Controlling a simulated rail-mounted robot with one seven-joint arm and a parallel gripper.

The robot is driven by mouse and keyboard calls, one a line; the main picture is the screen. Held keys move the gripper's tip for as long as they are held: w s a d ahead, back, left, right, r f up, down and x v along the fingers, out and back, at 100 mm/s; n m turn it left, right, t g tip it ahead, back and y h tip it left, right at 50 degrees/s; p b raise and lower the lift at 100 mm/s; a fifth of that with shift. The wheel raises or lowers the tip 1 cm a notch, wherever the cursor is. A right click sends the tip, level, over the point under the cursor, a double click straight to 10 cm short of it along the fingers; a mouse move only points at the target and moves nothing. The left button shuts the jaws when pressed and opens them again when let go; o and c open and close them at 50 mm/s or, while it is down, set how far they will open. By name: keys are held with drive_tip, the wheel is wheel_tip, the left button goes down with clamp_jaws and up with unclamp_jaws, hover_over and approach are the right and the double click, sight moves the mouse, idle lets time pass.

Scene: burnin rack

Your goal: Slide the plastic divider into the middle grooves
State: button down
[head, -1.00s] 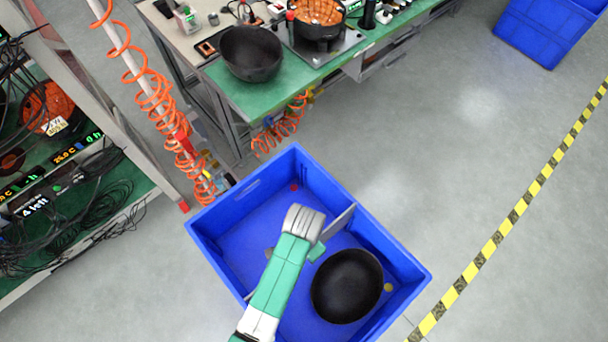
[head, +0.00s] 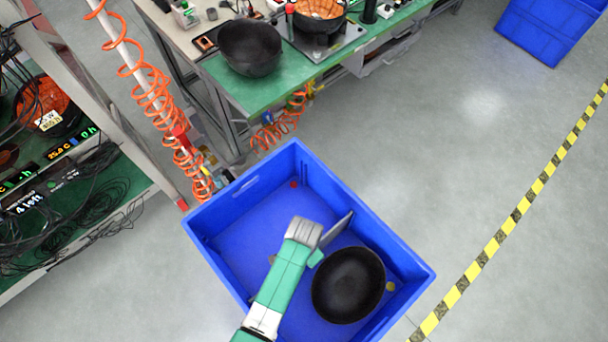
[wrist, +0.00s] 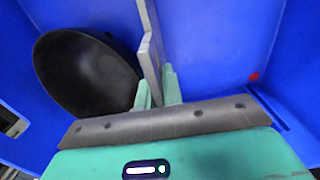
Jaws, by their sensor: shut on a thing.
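The grey plastic divider (head: 337,228) is inside the blue crate (head: 235,201), standing on edge near the crate's middle. My gripper (head: 313,243) is shut on its near end. In the wrist view the divider (wrist: 151,50) stands between the two green fingertips (wrist: 158,88) and runs away from me. A black bowl (head: 348,285) lies in the right part of the crate, beside the divider; it also shows at left in the wrist view (wrist: 88,72). The middle grooves cannot be made out, and I cannot tell whether the divider's edges sit in them.
The crate's left part holds no large object; a red spot (head: 294,185) marks its back corner. A green-topped bench (head: 240,95) with another black bowl (head: 250,47) stands behind. A rack with cables (head: 85,190) is at left. Open floor lies to the right.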

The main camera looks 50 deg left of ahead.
drive_tip(key=shift+f, duration=0.1)
drive_tip(key=c, duration=1.5)
unclamp_jaws()
drive_tip(key=shift+c, duration=0.2)
wheel_tip(320, 180, up, 12)
drive_tip(key=p, duration=0.3)
drive_tip(key=shift+r, duration=0.2)
drive_tip(key=shift+w, duration=0.1)
